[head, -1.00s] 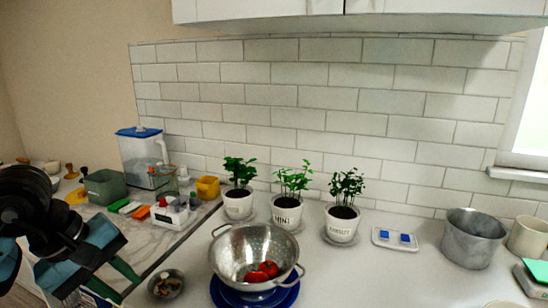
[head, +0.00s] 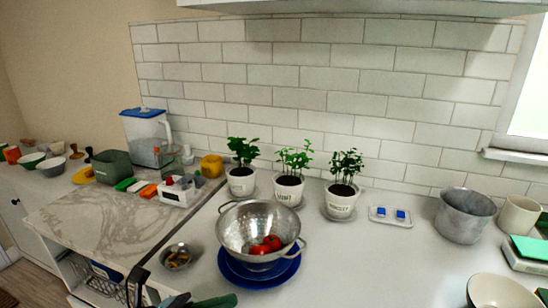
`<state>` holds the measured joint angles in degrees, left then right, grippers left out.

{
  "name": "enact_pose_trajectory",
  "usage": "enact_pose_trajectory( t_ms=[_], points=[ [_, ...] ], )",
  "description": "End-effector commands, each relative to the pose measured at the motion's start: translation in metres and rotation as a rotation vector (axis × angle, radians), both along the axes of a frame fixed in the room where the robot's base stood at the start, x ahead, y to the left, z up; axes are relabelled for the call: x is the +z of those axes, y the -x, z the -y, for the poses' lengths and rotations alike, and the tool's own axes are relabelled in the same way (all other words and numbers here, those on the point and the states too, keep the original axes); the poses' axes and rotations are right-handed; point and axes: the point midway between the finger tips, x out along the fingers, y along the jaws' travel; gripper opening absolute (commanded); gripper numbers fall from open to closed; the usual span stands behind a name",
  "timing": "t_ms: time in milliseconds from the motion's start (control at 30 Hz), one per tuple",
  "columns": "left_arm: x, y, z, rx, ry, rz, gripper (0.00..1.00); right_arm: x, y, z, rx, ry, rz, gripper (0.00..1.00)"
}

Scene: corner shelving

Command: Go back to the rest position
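Only a small part of my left gripper (head: 205,302) shows at the bottom edge, left of centre, as dark and green pieces. It is in front of the counter, below the small metal bowl (head: 176,257). Most of it is cut off by the frame, so I cannot see whether its fingers are apart or whether anything is between them. My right gripper is not in view.
A metal colander (head: 235,229) with red tomatoes (head: 265,245) stands on blue plates (head: 228,273). Potted plants (head: 288,184) stand behind it. A grey pot (head: 463,216), a cream mug (head: 518,217) and a pale bowl (head: 500,292) are at right. The front middle counter is clear.

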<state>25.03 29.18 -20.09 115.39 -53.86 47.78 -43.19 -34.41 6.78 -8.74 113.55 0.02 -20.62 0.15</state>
Motion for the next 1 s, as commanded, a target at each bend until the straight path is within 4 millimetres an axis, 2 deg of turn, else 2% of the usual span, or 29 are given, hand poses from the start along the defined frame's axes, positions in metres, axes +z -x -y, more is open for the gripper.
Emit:
enact_pose_trajectory(
  t_ms=[33,167,300,433,567,600,700,833,900,1000],
  points=[
    [-0.006,-0.002,-0.004,0.044,0.094,-0.144,0.24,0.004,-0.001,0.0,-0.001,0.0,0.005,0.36],
    [-0.033,-0.012,-0.023,0.161,0.332,-0.518,0.24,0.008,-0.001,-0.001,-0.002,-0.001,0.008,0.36],
    [-0.084,-0.013,-0.05,0.298,0.586,-0.927,0.24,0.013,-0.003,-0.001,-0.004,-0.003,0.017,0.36],
    [-0.15,0.004,-0.077,0.438,0.824,-1.304,0.24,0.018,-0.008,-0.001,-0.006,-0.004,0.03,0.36],
    [-0.221,0.044,-0.099,0.593,1.065,-1.659,0.24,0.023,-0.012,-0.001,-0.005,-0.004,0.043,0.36],
    [-0.241,0.06,-0.103,0.64,1.134,-1.757,0.24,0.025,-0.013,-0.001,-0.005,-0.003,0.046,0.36],
    [-0.286,0.103,-0.112,0.754,1.3,-1.972,0.24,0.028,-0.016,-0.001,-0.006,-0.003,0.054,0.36],
    [-0.326,0.158,-0.116,0.883,1.472,-2.178,0.24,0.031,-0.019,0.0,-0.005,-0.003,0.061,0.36],
    [-0.339,0.18,-0.117,0.937,1.539,-2.251,0.24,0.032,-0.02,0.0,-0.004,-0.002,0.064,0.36],
    [-0.35,0.201,-0.117,0.985,1.601,-2.316,0.24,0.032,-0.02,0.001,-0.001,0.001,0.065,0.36]
  ],
)
